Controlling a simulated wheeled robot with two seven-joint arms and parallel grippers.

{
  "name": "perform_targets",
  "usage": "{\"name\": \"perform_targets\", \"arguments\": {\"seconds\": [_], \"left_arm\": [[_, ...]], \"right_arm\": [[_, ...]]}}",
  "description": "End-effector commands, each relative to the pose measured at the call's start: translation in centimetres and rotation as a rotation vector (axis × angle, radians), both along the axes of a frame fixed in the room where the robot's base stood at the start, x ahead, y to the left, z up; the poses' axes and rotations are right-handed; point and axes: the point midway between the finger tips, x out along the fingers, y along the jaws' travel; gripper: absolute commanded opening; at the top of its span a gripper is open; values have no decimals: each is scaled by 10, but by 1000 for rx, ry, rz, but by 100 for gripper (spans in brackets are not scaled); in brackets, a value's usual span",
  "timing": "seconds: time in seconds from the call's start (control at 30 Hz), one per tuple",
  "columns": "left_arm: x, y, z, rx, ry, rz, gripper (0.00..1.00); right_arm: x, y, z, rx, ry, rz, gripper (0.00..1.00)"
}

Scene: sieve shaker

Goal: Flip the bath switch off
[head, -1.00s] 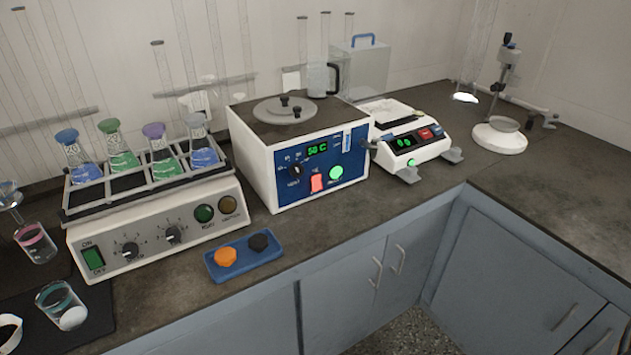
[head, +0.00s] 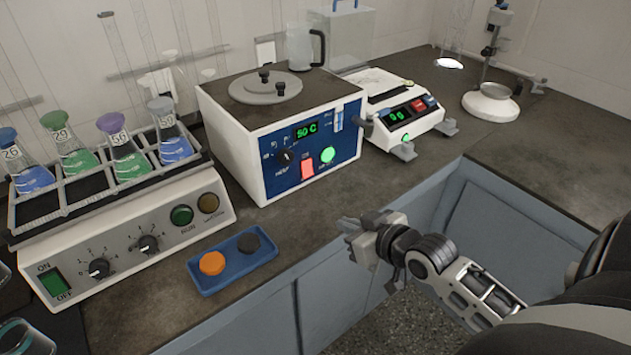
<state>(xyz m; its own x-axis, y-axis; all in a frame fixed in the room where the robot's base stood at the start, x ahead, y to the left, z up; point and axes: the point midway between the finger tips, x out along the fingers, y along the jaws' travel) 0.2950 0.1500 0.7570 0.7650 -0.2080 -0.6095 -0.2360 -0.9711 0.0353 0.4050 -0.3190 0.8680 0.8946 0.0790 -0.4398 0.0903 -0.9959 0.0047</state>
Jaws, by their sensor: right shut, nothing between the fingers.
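The bath (head: 225,134) is a white box with a dark top, a round lid and a blue front panel. Its green display reads 50 C. The bath switch (head: 307,168) is a red lit rocker low on the blue panel, between a black knob (head: 284,157) and a round green light (head: 327,155). My right gripper (head: 350,232) comes in from the right and is shut and empty. In the picture it is below and right of the switch, apart from it, near the counter's front edge. My left gripper is not in view.
A shaker (head: 120,235) with several flasks stands left of the bath. A blue tray (head: 232,262) with an orange and a black piece lies in front. A balance (head: 402,115) stands close to the bath's right. Bare counter lies before the bath.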

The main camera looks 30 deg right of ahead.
Motion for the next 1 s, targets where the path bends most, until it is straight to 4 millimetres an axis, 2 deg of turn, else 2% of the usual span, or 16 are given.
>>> {"name": "perform_targets", "arguments": {"seconds": [0.03,0.1,0.2,0.5,0.63,0.77,1.0], "left_arm": [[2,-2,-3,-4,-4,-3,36],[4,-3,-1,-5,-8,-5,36],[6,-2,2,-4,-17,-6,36],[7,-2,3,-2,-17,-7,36],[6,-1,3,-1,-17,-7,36],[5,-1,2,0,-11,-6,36],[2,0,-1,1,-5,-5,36]], "right_arm": [[12,-16,20,-3,-40,-4,0],[21,-28,41,5,-74,-10,0],[26,-35,54,12,-93,-10,0],[26,-34,54,15,-92,-12,0],[35,-34,51,15,-93,-13,0],[56,-32,43,16,-94,-13,0],[105,-28,25,16,-94,-13,0]]}}
